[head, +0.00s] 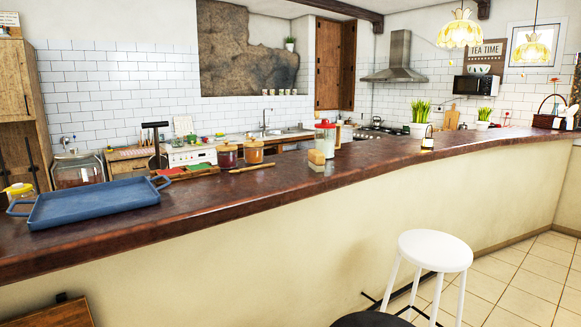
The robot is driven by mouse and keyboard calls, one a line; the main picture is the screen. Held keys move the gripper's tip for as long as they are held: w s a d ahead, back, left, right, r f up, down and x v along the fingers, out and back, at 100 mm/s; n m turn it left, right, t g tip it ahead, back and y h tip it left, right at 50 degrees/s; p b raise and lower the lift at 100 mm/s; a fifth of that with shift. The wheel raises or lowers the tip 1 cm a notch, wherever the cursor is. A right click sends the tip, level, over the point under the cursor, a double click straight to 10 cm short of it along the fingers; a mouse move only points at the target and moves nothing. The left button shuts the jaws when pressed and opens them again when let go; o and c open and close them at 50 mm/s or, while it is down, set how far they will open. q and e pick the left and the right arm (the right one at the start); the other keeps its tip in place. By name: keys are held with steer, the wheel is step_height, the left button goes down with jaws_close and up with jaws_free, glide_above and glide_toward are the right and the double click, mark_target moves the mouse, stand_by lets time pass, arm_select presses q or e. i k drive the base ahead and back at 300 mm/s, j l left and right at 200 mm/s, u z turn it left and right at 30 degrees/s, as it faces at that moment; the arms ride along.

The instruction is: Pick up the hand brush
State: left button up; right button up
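I cannot make out the hand brush for certain. A small tan block (316,157) stands on the dark brown counter beside a red-lidded clear jar (325,139), with a paler patch below it that could be bristles or a reflection. A thin wooden piece with a handle-like shape (252,168) lies on the counter left of it; it is too small to identify. Neither of my grippers is in view.
The long counter (200,197) runs from left to far right. A blue tray (95,202) and a yellow-lidded jar (19,194) are at its left. Amber jars (254,152) stand mid-counter. A white stool (435,250) and a dark stool (371,320) stand in front.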

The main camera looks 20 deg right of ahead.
mark_target(317, 158)
steer(key=i+j, duration=0.15)
steer(key=i, duration=0.3)
steer(key=i+j, duration=0.15)
steer(key=i, duration=0.3)
steer(key=i+z, duration=0.15)
steer(key=z, duration=2.5)
